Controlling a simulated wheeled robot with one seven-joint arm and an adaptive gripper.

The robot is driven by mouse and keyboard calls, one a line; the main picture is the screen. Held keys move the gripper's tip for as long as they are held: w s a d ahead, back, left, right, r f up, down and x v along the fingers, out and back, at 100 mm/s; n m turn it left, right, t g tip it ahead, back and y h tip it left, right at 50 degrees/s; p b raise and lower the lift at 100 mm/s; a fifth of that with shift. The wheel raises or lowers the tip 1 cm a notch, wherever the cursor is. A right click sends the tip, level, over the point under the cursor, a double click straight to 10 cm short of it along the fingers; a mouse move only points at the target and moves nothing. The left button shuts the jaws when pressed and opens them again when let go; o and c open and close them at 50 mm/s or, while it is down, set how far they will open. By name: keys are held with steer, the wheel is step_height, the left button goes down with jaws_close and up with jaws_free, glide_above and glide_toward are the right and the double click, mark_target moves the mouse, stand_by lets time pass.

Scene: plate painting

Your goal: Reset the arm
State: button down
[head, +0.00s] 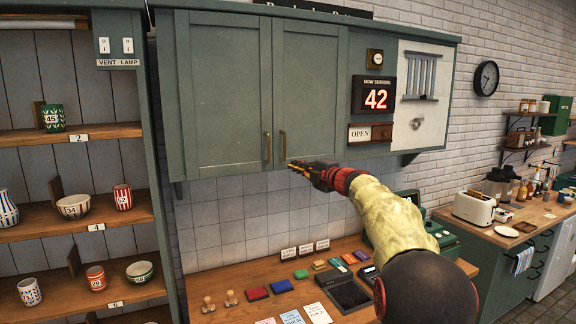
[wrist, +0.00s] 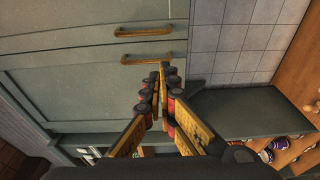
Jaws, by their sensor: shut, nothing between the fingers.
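My arm reaches up from the lower right in the head view, and my gripper (head: 292,166) is just below the right brass handle of the green wall cabinet (head: 222,90). Its fingers are shut and empty. In the wrist view my gripper (wrist: 161,72) points at the cabinet doors (wrist: 60,80), with the two brass handles (wrist: 147,58) just beyond the fingertips. Both cabinet doors are closed. I cannot tell whether the fingertips touch the cabinet.
Shelves (head: 75,218) with painted cups and bowls stand at the left. The counter below (head: 250,312) holds stamps, coloured ink pads and cards. A sign showing 42 (head: 375,96) hangs right of the doors. A toaster (head: 481,207) stands on the right counter.

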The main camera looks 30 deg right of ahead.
steer(key=s+d+f+m+g+h, duration=0.2)
steer(key=s+d+f+m+h, duration=0.2)
steer(key=d+f+m+h, duration=0.65)
steer(key=s+d+f+m+g, duration=0.1)
steer(key=s+f+m+g, duration=0.35)
steer(key=s, duration=0.45)
steer(key=s+a+f+m+g+y+b, duration=0.2)
steer(key=s+a+f+m+g, duration=0.1)
steer(key=s+a+f, duration=0.65)
steer(key=s+a+f+m+g+y+b, duration=0.25)
steer(key=s+a+f, duration=0.35)
steer(key=s+a, duration=0.65)
steer(key=s+a+f+y+b, duration=0.1)
steer(key=s+a+f+y, duration=0.1)
steer(key=s+a, duration=0.6)
steer(key=s+a+f+n+y+b, duration=0.1)
steer(key=s+a+f+b, duration=0.1)
steer(key=s+a, duration=0.7)
steer(key=shift+a+f+y, duration=0.4)
steer(key=shift+a+f, duration=0.4)
